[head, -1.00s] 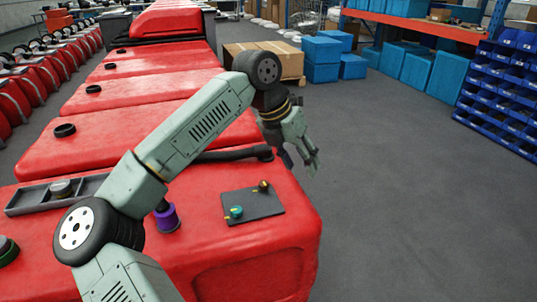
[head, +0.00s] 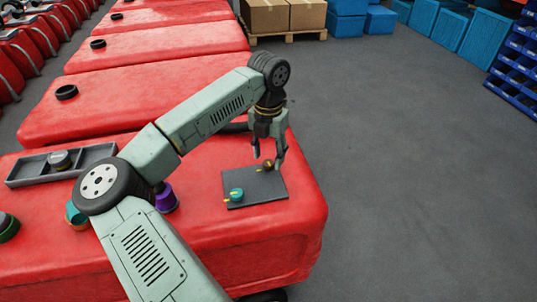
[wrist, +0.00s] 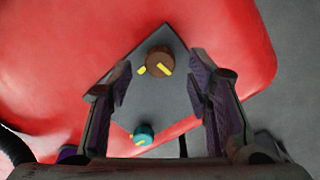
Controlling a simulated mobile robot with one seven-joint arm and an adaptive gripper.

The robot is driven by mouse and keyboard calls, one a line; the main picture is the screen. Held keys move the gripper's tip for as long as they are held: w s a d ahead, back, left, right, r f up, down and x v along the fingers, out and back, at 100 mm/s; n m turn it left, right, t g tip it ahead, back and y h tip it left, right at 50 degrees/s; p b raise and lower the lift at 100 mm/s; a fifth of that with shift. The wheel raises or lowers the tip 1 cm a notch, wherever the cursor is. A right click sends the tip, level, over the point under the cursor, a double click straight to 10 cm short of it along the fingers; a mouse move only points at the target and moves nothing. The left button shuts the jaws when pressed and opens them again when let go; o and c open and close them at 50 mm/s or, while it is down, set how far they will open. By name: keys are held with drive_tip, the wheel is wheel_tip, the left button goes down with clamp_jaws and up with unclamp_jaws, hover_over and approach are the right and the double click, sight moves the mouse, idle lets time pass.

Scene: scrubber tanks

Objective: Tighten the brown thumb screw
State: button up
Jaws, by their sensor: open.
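The brown thumb screw (head: 268,165) sits at the far right part of a dark grey plate (head: 262,188) on the red tank. In the wrist view the brown screw (wrist: 159,62) shows a yellow bar on its top and a yellow mark on the plate beside it; bar and mark point in different directions. A teal thumb screw (head: 236,195) is on the same plate, nearer the front left. My gripper (head: 267,158) is open and empty, pointing down above the brown screw. In the wrist view its fingers (wrist: 160,82) stand apart, with the brown screw between and beyond them.
A grey tray (head: 62,165) with a round metal-looking cap lies on the tank at left. A purple ring-like part (head: 166,200) and an orange-and-teal part (head: 76,215) stand near my arm. Open floor (head: 420,150) lies to the right.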

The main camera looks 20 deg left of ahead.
drive_tip(key=shift+f, duration=1)
clamp_jaws()
